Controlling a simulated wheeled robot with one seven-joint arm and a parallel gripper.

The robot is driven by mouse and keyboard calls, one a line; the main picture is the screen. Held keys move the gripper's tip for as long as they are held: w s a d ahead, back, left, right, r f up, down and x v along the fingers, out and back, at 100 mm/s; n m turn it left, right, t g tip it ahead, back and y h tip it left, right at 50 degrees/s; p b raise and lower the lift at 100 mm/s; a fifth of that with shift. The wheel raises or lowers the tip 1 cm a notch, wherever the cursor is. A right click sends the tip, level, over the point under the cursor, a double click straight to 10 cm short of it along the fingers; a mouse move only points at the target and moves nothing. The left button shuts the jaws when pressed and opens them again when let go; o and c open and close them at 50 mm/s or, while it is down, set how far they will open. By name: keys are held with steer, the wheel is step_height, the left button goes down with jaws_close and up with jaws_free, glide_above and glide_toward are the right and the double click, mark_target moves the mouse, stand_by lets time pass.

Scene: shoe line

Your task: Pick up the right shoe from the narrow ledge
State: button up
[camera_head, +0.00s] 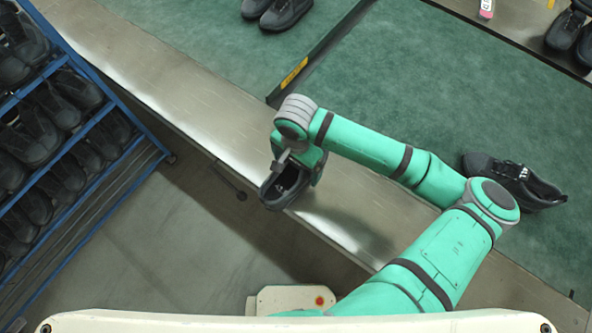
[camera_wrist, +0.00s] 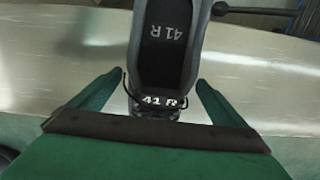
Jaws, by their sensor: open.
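The right shoe (camera_head: 272,196), dark grey to black, sits on the narrow metal ledge (camera_head: 180,108) close to its near edge. My gripper partly hides the shoe in the head view.
A dark shoe (camera_head: 515,182) lies on the green belt (camera_head: 430,85) beside my arm's elbow. More shoes (camera_head: 278,12) stand at the top. A blue rack (camera_head: 82,130) full of shoes is at the left. A thin dark rod (camera_wrist: 255,11) sticks out beside the shoe.

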steer(key=c, duration=1.5)
steer(key=shift+o, duration=0.2)
